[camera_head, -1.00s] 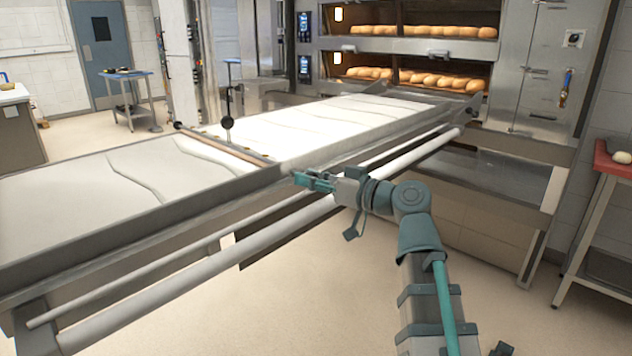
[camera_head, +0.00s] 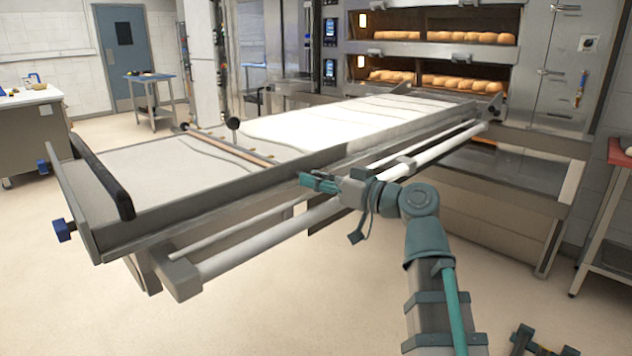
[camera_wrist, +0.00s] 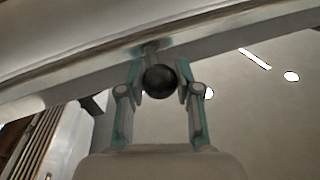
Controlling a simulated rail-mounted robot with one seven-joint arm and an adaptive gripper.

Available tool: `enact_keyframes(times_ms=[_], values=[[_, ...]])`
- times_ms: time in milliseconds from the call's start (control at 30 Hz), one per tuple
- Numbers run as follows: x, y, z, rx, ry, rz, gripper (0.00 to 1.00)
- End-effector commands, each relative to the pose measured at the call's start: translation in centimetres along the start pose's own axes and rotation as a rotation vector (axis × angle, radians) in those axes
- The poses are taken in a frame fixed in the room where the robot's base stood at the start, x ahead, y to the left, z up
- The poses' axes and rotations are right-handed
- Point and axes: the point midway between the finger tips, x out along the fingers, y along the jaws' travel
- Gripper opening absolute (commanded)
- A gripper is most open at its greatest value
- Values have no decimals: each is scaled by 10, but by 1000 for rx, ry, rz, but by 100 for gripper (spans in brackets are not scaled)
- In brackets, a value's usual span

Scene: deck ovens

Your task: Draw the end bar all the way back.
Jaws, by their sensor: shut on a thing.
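The end bar (camera_head: 230,147) is a thin brown bar lying across the pale belt of the long loader (camera_head: 230,190). A dark knob (camera_head: 185,126) shows at its far end. My gripper (camera_head: 318,182) is at the bar's near end, beside the loader's near side rail. In the wrist view my gripper (camera_wrist: 160,82) is shut on a round black knob (camera_wrist: 160,81), one finger on each side. The knob's stem runs to the metal rail behind it. The bar stands partway along the belt, with pale belt on both sides of it.
A long white tube (camera_head: 260,238) runs below the near rail. Deck ovens with loaves (camera_head: 460,82) stand at the far right end.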

Motion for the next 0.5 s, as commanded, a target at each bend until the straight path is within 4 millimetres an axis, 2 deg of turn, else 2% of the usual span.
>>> enact_keyframes(times_ms=[267,300,433,500], values=[[0,-5,0,3,1,-13,0],[0,-5,0,3,1,-13,36],[0,-4,0,3,1,-11,58],[0,-4,0,2,0,-10,59]])
